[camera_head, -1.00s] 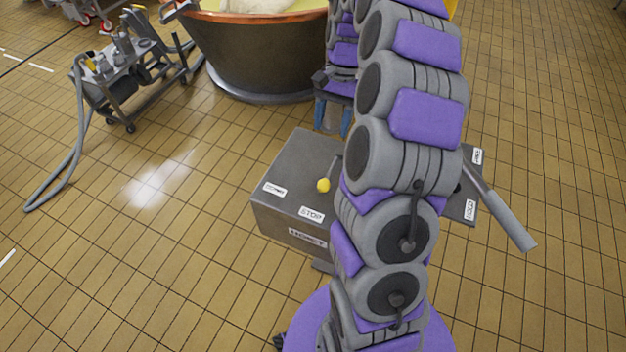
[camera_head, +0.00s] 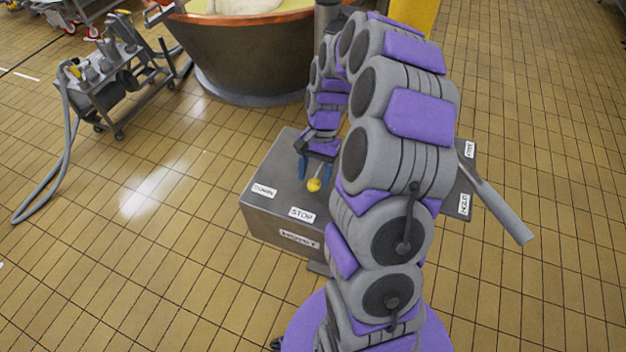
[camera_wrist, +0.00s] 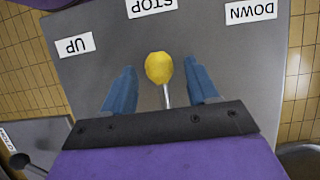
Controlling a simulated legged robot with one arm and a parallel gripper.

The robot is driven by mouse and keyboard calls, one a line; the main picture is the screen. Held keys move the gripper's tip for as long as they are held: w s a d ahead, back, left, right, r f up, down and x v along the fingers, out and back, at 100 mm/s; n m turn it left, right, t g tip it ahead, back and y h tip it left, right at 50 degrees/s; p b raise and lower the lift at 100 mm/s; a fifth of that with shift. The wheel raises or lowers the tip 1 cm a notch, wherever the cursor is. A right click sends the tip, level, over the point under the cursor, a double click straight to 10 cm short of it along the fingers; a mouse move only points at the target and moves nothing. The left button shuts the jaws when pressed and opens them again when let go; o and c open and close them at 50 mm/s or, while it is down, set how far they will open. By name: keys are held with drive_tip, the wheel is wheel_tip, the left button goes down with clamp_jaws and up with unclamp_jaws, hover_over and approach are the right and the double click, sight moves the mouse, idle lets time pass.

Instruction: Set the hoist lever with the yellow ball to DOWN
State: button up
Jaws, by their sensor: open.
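The hoist lever's yellow ball (camera_head: 314,185) sits on a thin metal rod above a grey box (camera_head: 270,212) labelled HOIST. In the head view the DOWN label (camera_head: 264,191) is at the left of the box and the STOP label (camera_head: 302,215) is near the ball. The UP label (camera_wrist: 75,45) is at left and DOWN (camera_wrist: 251,12) at right. The ball lies closest to STOP. My gripper (camera_head: 315,172) is open around the rod, with a gap on both sides.
A copper vat (camera_head: 245,60) is behind. A wheeled cart with a hose (camera_head: 115,80) stands at left.

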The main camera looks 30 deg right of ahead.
drive_tip(key=shift+s+d+f, duration=0.1)
drive_tip(key=shift+s+f, duration=0.2)
drive_tip(key=shift+f, duration=0.6)
drive_tip(key=shift+a, duration=0.45)
drive_tip(key=shift+c, duration=1.4)
drive_tip(key=shift+d, duration=0.2)
drive_tip(key=c, duration=0.4)
clamp_jaws()
